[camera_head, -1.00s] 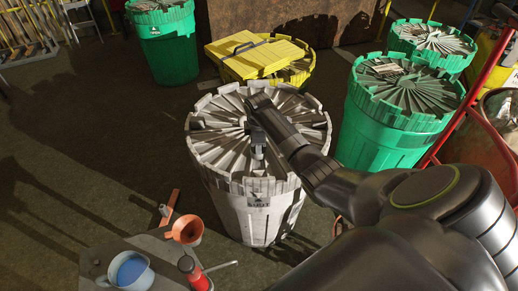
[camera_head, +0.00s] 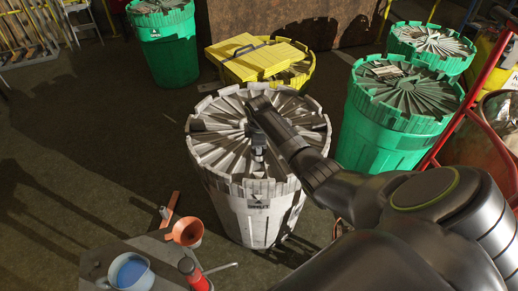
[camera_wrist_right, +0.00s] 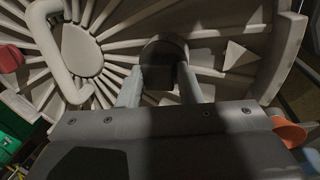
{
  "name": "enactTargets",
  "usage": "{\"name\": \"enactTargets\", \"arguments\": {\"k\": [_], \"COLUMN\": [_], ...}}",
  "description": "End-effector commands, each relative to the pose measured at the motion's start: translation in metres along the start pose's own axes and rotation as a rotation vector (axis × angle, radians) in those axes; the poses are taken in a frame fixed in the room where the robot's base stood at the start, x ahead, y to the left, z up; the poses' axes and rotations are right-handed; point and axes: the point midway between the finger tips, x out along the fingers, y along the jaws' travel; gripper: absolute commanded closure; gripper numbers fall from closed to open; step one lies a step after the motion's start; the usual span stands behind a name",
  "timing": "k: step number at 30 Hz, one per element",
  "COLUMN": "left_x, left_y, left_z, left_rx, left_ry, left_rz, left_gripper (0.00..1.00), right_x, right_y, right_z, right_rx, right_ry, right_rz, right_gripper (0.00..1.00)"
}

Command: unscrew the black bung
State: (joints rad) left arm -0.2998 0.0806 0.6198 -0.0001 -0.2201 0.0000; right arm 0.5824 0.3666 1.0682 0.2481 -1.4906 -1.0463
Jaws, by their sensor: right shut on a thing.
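The black bung (camera_wrist_right: 163,50) shows in the right wrist view as a dark round cap on the pale ribbed lid of the white drum (camera_head: 258,210). My right gripper (camera_wrist_right: 162,84) is shut on it, with one finger on each side. In the head view my right gripper (camera_head: 258,150) reaches down onto the drum lid from the right, and the arm and fingers hide most of the bung. The bung sits at the lid; I cannot tell how far it is turned. My left gripper is not in view.
Green drums (camera_head: 385,125) stand to the right, beside a red hand-truck frame (camera_head: 470,105). A yellow drum (camera_head: 300,72) with a yellow case (camera_head: 255,58) on it stands behind. A blue-filled jug (camera_head: 131,272), an orange funnel (camera_head: 187,232) and a red bottle (camera_head: 192,272) are at front left.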

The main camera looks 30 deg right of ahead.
Motion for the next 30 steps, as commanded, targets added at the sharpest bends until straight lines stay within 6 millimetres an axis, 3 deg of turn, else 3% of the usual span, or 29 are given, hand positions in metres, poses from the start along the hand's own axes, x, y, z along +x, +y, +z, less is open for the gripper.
{"name": "enactTargets", "arguments": {"k": [30], "left_x": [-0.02], "left_y": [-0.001], "left_z": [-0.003], "left_rx": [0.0], "left_ry": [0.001], "left_rz": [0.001], "left_gripper": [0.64], "right_x": [0.002], "right_y": [-0.001], "right_z": [0.002], "right_rx": [-0.23], "right_ry": [0.045], "right_rz": [-0.003], "right_gripper": [0.95]}}
